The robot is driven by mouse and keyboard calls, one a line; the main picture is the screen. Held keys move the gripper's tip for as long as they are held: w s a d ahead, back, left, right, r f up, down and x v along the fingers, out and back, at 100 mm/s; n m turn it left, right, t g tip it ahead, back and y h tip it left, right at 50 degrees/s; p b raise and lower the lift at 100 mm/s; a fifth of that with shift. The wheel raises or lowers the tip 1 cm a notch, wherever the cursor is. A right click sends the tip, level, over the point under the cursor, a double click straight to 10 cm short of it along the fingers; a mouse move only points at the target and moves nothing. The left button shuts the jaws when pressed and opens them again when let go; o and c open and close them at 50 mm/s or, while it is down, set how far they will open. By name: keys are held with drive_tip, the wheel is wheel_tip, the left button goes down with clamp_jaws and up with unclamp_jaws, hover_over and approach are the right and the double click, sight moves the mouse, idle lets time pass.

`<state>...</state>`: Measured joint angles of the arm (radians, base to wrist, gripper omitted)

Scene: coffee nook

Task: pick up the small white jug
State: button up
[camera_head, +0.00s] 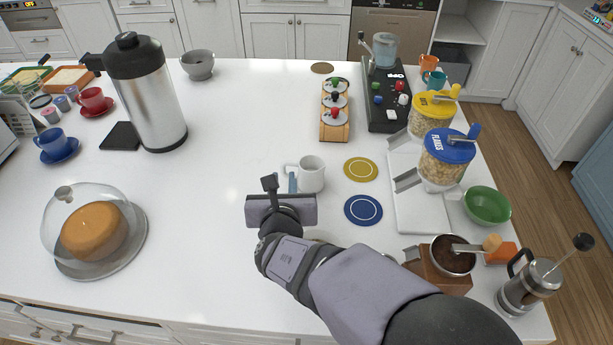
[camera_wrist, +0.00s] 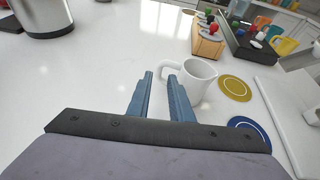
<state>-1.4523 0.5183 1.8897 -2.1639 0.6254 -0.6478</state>
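The small white jug (camera_head: 312,174) stands upright on the white counter, left of the yellow coaster. Its handle points left in both views. In the wrist view the jug (camera_wrist: 199,82) is just beyond my fingertips, and its handle is close to the gap between them. My gripper (camera_wrist: 160,76) is open, with its two blue fingers apart and nothing held. In the head view my gripper (camera_head: 291,176) is at the handle side of the jug, and one blue finger overlaps the handle area. I cannot tell whether it touches the handle.
A yellow coaster (camera_head: 361,169) and a blue coaster (camera_head: 363,210) lie right of the jug. A wooden rack (camera_head: 335,128) stands behind it. A white tray (camera_head: 423,214) with dispensers is farther right. The counter left of the jug is clear up to the steel flask (camera_head: 151,101).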

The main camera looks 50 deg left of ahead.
sight(283, 171)
drive_tip(key=shift+p+x, duration=1.55)
drive_tip(key=shift+x, duration=1.95)
drive_tip(key=shift+s+f, duration=0.15)
clamp_jaws()
